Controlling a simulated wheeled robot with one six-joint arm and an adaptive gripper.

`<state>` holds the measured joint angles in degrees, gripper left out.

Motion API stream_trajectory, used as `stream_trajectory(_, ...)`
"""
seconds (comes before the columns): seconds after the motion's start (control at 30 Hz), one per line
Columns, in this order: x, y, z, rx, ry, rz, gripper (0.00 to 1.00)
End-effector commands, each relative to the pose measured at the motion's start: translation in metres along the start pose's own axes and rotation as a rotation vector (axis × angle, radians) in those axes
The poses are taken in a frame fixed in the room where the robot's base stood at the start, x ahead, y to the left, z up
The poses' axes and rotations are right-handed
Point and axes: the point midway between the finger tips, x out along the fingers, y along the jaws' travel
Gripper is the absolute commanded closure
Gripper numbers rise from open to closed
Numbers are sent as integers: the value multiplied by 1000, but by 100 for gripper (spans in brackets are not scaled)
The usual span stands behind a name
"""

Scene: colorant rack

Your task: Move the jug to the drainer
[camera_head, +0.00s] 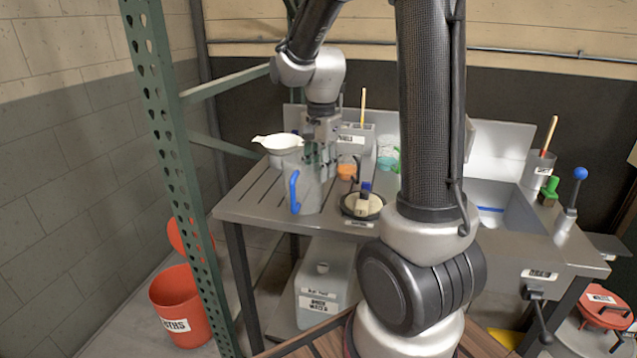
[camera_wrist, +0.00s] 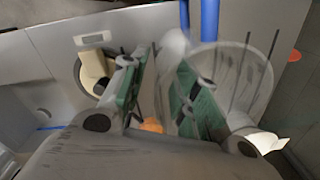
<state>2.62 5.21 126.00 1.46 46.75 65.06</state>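The jug (camera_head: 309,192) is grey and translucent with a blue handle (camera_head: 294,191) on its left side. It stands upright by the right edge of the slotted drainer (camera_head: 250,208) on the bench. My gripper (camera_head: 322,168) points down at the jug's upper right side in the head view. In the wrist view, my gripper (camera_wrist: 160,95) has its green-padded fingers apart. The right finger overlaps the mouth of the jug (camera_wrist: 240,75), and a grey surface, perhaps the jug's wall, shows between the fingers. I cannot tell if either finger touches it.
A black-rimmed round dish (camera_head: 376,209) is close on the right. An orange item (camera_head: 347,171) and a grey holder (camera_head: 352,139) stand behind. A green post (camera_head: 168,140) rises at the left; a sink (camera_head: 495,206) lies right.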

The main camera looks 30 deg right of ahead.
Motion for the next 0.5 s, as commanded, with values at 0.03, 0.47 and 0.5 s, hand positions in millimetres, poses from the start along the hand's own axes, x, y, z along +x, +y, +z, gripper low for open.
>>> stream_trajectory(0.03,-13,-1,0,0,2,-5,69)
stream_trajectory(0.47,-76,8,4,-51,8,-16,69)
stream_trajectory(0.5,-82,15,8,-97,15,-28,69)
